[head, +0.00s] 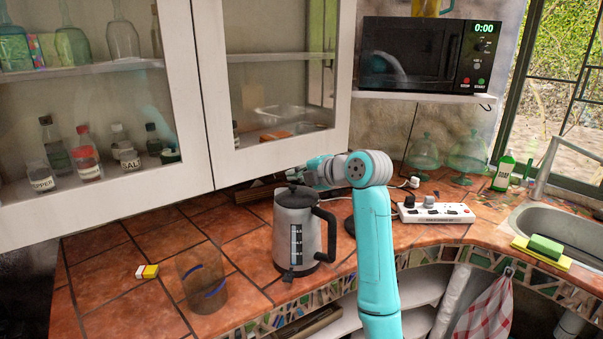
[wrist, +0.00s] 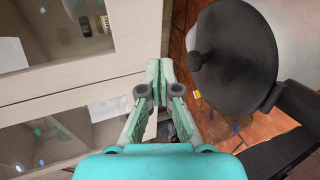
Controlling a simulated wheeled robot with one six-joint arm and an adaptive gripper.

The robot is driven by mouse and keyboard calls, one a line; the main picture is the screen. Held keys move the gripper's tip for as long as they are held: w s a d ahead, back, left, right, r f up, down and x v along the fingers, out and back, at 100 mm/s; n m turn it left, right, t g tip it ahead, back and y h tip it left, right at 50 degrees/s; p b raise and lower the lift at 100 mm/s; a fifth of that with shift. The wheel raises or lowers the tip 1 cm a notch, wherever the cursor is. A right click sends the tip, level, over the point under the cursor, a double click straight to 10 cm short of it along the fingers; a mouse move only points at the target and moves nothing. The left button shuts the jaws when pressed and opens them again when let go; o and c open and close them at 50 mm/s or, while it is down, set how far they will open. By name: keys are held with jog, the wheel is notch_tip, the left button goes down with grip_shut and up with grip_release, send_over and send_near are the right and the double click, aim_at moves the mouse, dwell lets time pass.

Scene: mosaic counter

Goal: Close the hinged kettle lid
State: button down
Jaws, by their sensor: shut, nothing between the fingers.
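The kettle (head: 293,240) stands upright on the counter, a pale grey body with a black handle (head: 331,232) on its right side. Its black lid (head: 297,197) with a small knob lies across the top in the head view. The lid looks nearly flat; I cannot tell whether it is fully shut. In the wrist view the round lid (wrist: 235,58) fills the upper right, with the handle (wrist: 285,110) below it. My gripper (wrist: 160,68) is shut and empty, left of the lid and apart from it in that picture. In the head view my gripper (head: 318,170) is just behind the kettle top.
Glass-front cabinets (head: 203,90) hang above and close behind my gripper. A tinted glass (head: 203,278) and a small yellow-and-white block (head: 147,271) are on the counter to the left. A power strip (head: 435,212) and the sink (head: 560,228) are to the right.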

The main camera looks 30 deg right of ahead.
aim_at(294, 197)
jog(key=shift+w+a+f, duration=0.15)
jog(key=shift+w+f, duration=0.5)
jog(key=shift+f, duration=0.05)
jog(key=shift+f, duration=0.1)
dwell(0.4)
jog(key=shift+s+f, duration=0.4)
jog(key=shift+s, duration=0.25)
jog(key=shift+w+r, duration=0.1)
jog(key=shift+r, duration=0.3)
notch_tip(294, 197, up, 13)
jog(key=shift+s+a+r, duration=0.15)
jog(key=shift+s+a, duration=0.1)
jog(key=shift+s, duration=0.1)
